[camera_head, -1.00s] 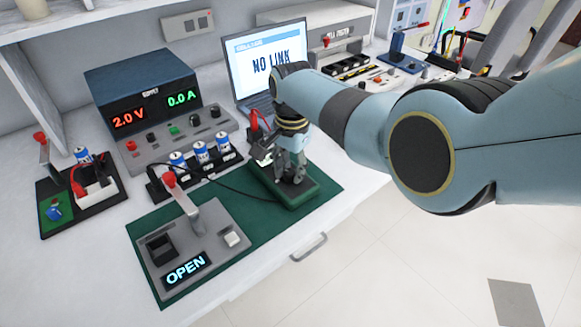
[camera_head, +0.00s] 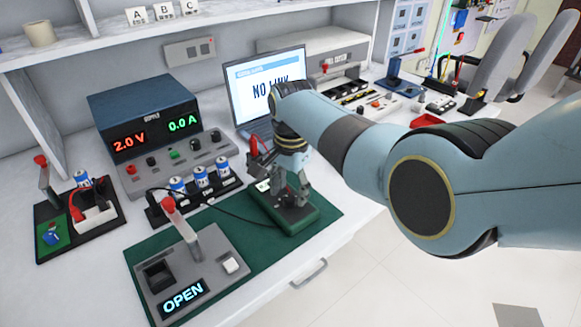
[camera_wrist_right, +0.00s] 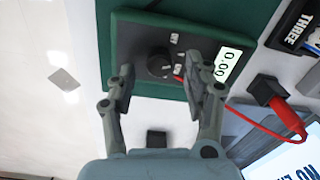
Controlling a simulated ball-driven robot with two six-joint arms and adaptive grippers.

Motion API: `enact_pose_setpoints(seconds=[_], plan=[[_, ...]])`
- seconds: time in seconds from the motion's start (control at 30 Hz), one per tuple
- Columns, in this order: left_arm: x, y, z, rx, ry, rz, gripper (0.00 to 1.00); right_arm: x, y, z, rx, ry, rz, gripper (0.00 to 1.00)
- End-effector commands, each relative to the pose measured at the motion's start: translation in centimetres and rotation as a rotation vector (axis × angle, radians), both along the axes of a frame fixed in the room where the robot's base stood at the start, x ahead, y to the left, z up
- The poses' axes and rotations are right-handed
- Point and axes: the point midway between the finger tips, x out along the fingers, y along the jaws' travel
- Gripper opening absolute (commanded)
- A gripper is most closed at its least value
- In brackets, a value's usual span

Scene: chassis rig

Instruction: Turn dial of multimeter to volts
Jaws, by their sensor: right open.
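The multimeter (camera_head: 309,218) is a dark green box on the green mat. In the right wrist view the multimeter (camera_wrist_right: 130,30) shows a round black dial (camera_wrist_right: 159,63) with small white labels beside it. Its lit display (camera_wrist_right: 228,66) reads 0.00. I cannot tell which label the dial points at. My right gripper (camera_head: 288,196) is over the multimeter, pointing down. In the wrist view the right gripper (camera_wrist_right: 164,84) is open, with its fingers apart on either side of the dial and nothing held. Contact with the dial cannot be told. My left gripper is not in view.
A grey switch panel reading OPEN (camera_head: 215,252) stands on the mat (camera_head: 140,252) at front left. A power supply (camera_head: 150,110) and several batteries in a holder (camera_head: 201,177) stand behind. A laptop (camera_head: 268,85) is behind the gripper. A red lead (camera_wrist_right: 245,120) runs beside the multimeter.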

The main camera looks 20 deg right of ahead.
Motion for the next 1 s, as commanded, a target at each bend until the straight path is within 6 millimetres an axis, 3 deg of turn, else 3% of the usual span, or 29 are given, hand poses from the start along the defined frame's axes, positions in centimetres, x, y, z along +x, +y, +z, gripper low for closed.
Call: enact_pose_setpoints(seconds=[0.3,0.5,1.0], plan=[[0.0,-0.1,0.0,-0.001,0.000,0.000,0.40,0.0,0.0,7.0,0.001,-0.005,0.001,0.51],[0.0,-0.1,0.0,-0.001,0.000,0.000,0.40,-0.1,-0.1,9.7,0.000,-0.002,0.000,0.51],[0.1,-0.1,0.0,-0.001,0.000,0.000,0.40,-0.2,-0.1,10.3,0.001,-0.001,0.000,0.51]])
